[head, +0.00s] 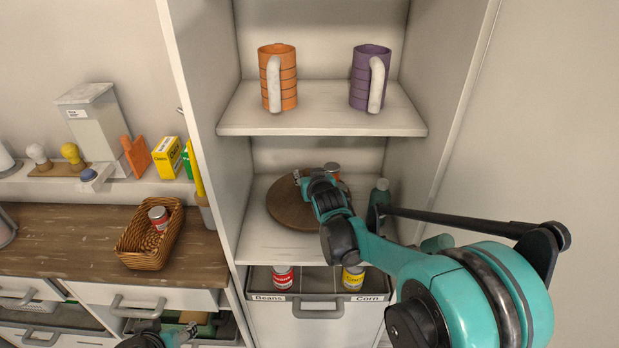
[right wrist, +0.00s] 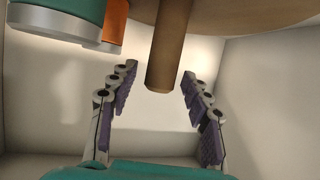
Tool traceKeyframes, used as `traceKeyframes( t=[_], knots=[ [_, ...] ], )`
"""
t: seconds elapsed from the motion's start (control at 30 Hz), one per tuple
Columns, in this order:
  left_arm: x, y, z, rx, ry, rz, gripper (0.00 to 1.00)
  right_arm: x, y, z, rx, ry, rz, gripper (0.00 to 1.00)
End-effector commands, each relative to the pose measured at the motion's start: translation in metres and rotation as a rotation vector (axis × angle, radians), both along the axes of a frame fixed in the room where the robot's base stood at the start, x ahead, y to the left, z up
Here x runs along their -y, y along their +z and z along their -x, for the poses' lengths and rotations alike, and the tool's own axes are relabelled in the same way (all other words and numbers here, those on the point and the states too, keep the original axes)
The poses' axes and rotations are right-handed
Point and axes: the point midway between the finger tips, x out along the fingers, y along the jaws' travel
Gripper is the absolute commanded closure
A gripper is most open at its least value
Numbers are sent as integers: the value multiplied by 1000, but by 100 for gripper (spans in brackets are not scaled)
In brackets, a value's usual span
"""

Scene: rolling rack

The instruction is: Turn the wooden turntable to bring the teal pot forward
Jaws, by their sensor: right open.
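The round wooden turntable (head: 285,207) lies on the middle shelf of the rack, partly covered by my right arm; its edge also shows in the right wrist view (right wrist: 245,14). A wooden peg (right wrist: 165,62) joined to it stands between the open fingers of my right gripper (right wrist: 150,92), with gaps on both sides. That gripper (head: 308,181) is over the turntable in the head view.
A jar with an orange side (head: 333,169) is behind my gripper. An orange mug (head: 277,78) and a purple mug (head: 370,77) stand on the shelf above. Rack walls close in both sides. Below is a drawer with cans (head: 283,277). A wicker basket (head: 140,247) is on the counter.

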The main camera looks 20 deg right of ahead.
Motion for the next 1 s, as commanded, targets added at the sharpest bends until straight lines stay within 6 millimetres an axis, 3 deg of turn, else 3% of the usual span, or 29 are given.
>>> traceKeyframes(
  t=[0.13,0.4,0.47,0.6,0.87,1.0],
  knots=[
    [0,-5,0,0,0,0,50,1,-5,-10,0,0,0,51],
    [0,-4,0,0,0,0,50,1,-5,-12,-1,0,-1,51],
    [0,-4,0,0,0,0,50,1,-5,-12,-1,0,-1,65],
    [0,-4,0,0,0,0,50,1,-5,-12,-1,0,-1,100],
    [0,-4,0,0,0,0,50,-3,-5,-13,-1,1,0,100],
    [0,-3,0,0,0,0,50,-17,-5,-17,-1,4,1,100]
  ],
)
